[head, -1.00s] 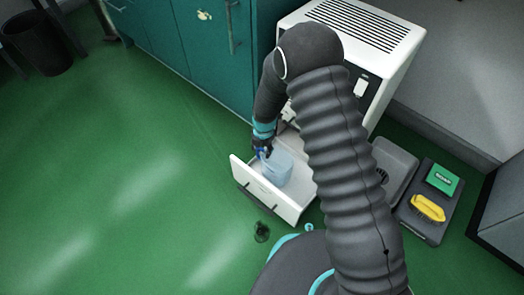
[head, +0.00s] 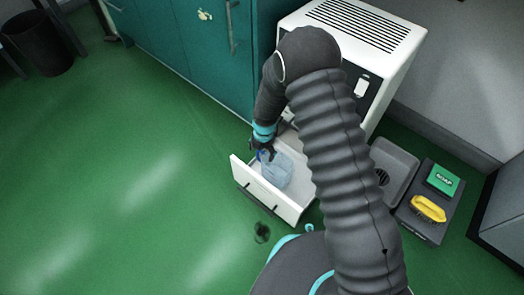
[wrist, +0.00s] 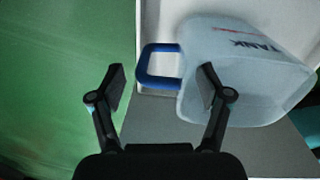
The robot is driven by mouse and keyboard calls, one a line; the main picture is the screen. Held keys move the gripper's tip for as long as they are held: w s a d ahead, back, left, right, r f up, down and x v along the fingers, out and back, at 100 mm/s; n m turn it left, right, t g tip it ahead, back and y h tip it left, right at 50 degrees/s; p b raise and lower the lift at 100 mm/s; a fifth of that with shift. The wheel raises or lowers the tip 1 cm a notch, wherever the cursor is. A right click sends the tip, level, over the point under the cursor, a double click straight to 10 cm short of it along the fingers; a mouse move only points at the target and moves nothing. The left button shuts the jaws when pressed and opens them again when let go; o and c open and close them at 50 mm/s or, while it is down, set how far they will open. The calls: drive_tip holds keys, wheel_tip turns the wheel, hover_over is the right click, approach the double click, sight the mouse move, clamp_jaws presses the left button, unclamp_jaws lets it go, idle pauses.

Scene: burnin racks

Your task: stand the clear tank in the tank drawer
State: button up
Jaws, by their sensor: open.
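The clear tank (head: 277,170) is inside the pulled-out tank drawer (head: 292,207), near its left front side. In the wrist view the tank (wrist: 245,75) shows the word TANK and a blue loop handle (wrist: 147,66) on its left side. My gripper (head: 262,150) is at the tank's handle side in the head view. In the wrist view my gripper (wrist: 160,78) is open, with its fingers apart and the handle ahead between them. The right fingertip overlaps the tank's wall in the picture; I cannot tell whether they touch. The tank's base is partly hidden.
The drawer belongs to a white machine (head: 355,35) with a slotted top. A grey basin (head: 397,160) and a dark tray (head: 420,232) with a yellow brush (head: 428,208) and green soap box (head: 442,180) lie to the right. Green floor is free at left.

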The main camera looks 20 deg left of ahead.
wheel_tip(320, 180, up, 12)
drive_tip(key=p, duration=0.1)
drive_tip(key=shift+d, duration=0.35)
drive_tip(key=shift+s+r, duration=0.1)
drive_tip(key=shift+s, duration=0.05)
